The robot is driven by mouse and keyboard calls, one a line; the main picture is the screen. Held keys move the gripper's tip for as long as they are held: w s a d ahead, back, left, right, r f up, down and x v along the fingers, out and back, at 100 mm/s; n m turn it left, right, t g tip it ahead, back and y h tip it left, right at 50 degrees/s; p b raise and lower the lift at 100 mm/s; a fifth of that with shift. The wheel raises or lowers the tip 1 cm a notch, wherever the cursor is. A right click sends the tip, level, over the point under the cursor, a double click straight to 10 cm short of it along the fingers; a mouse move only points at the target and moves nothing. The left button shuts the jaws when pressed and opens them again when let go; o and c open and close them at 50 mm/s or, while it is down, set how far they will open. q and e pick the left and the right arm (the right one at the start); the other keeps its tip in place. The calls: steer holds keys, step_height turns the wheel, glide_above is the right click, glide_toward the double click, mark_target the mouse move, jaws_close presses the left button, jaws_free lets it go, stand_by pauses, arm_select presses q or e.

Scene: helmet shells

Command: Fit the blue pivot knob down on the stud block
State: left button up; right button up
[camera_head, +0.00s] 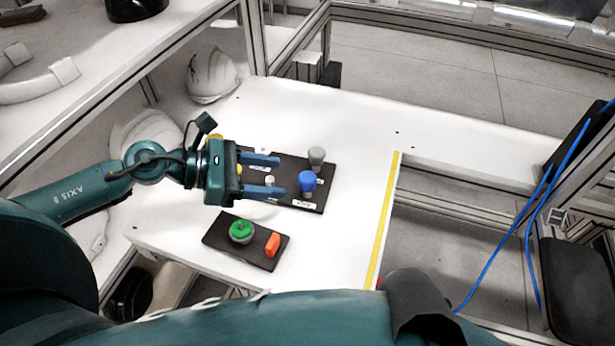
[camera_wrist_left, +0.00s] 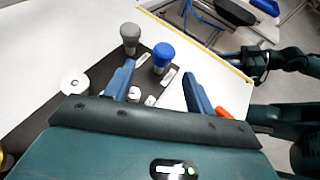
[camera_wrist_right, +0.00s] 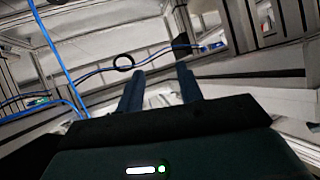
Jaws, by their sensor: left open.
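The blue pivot knob (camera_head: 307,181) stands upright on a dark board (camera_head: 290,165) on the white table; it also shows in the left wrist view (camera_wrist_left: 163,54). A small white stud (camera_wrist_left: 134,93) stands on the same board, nearer my left gripper; I cannot tell if it belongs to the stud block. My left gripper (camera_head: 281,176) is open and empty over the board, its fingers pointing toward the blue knob, which lies just beyond the fingertips. My right gripper (camera_wrist_right: 160,68) shows only in its own wrist view, fingers apart with nothing between them.
A grey knob (camera_head: 316,157) stands behind the blue one. A nearer dark board (camera_head: 214,233) holds a green knob (camera_head: 241,230) and an orange piece (camera_head: 272,243). White helmet shells (camera_head: 212,75) lie at the left. A yellow strip (camera_head: 386,215) marks the table's right edge.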

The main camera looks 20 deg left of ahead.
mark_target(304, 177)
arm_select(q)
steer(key=shift+x, duration=0.95)
steer(key=d, duration=0.1)
steer(key=w+d+p, duration=0.1)
steer(key=d, duration=0.1)
steer(key=w+d+p, duration=0.1)
steer(key=shift+d+f, duration=0.25)
steer(key=shift+f, duration=0.05)
steer(key=shift+w+d+f, duration=0.1)
steer(key=shift+d+f, duration=0.15)
steer(key=shift+d, duration=0.05)
steer(key=c, duration=1)
